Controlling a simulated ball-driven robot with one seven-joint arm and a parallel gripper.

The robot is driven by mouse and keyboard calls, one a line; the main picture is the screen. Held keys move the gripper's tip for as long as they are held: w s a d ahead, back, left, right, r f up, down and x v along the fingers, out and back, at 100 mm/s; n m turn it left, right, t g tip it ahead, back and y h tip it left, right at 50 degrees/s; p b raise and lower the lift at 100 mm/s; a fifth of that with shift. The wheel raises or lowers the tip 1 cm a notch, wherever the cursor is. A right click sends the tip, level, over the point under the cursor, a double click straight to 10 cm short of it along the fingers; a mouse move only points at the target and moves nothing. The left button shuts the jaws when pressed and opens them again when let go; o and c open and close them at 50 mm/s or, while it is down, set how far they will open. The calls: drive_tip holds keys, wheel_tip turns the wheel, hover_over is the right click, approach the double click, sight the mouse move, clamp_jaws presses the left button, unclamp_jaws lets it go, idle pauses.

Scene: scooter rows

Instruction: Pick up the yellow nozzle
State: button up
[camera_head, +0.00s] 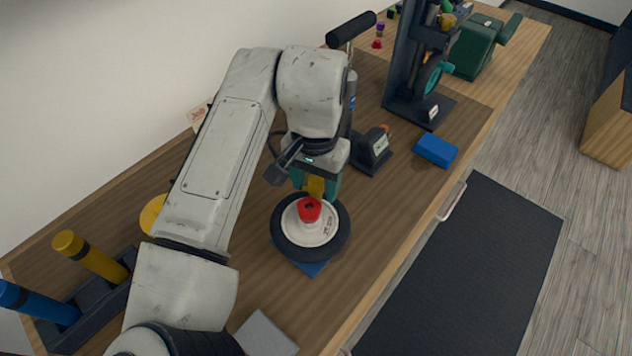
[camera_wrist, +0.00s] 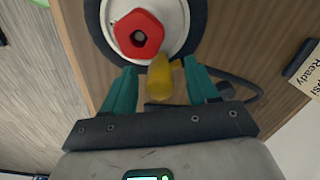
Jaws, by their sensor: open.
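The yellow nozzle (camera_head: 314,187) is beside the red hexagonal piece (camera_head: 309,209) on the wheel (camera_head: 283,237). In the wrist view the nozzle (camera_wrist: 160,82) lies between the two teal fingers of my gripper (camera_wrist: 161,88), with a gap visible on each side. My gripper (camera_head: 315,185) is open, just above the wheel's far edge. The red piece (camera_wrist: 138,36) has a round hole and sits on the white hub (camera_wrist: 178,38). My arm and fingers hide part of the nozzle in the head view.
A dark device with a small screen (camera_head: 372,150) and a blue block (camera_head: 435,150) stand beyond the wheel. A tall dark stand (camera_head: 403,75) is farther back. A black hose (camera_wrist: 245,84) curves near my right finger. Bench space right of the wheel is clear.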

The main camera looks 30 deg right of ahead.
drive_tip(key=shift+f, duration=0.45)
clamp_jaws()
drive_tip(key=shift+r, duration=0.1)
